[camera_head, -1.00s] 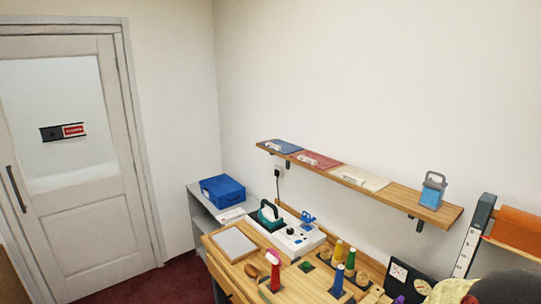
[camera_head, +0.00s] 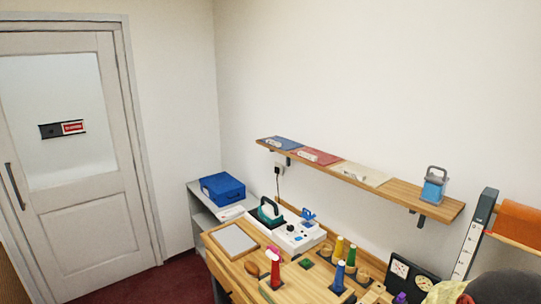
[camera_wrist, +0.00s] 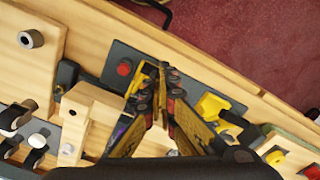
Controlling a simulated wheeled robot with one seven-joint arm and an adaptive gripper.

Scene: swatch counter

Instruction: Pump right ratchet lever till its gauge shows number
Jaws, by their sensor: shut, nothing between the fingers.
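My gripper (camera_wrist: 158,88) is in the middle of the wrist view, its yellow and black fingers closed with nothing held. It is over a dark plate with a red button (camera_wrist: 124,68), which lies just left of the fingertips. I cannot tell whether the fingers touch anything. A yellow part (camera_wrist: 213,107) with a black piece is just right of the fingers. I cannot tell which part is the right ratchet lever.
The wooden counter carries a red bottle (camera_head: 273,268), a blue bottle (camera_head: 338,277) and a white board (camera_head: 231,239). A wall shelf (camera_head: 399,190) runs above. In the wrist view, a wooden block (camera_wrist: 90,105) and switches (camera_wrist: 35,145) are left; red floor (camera_wrist: 240,40) lies beyond the edge.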

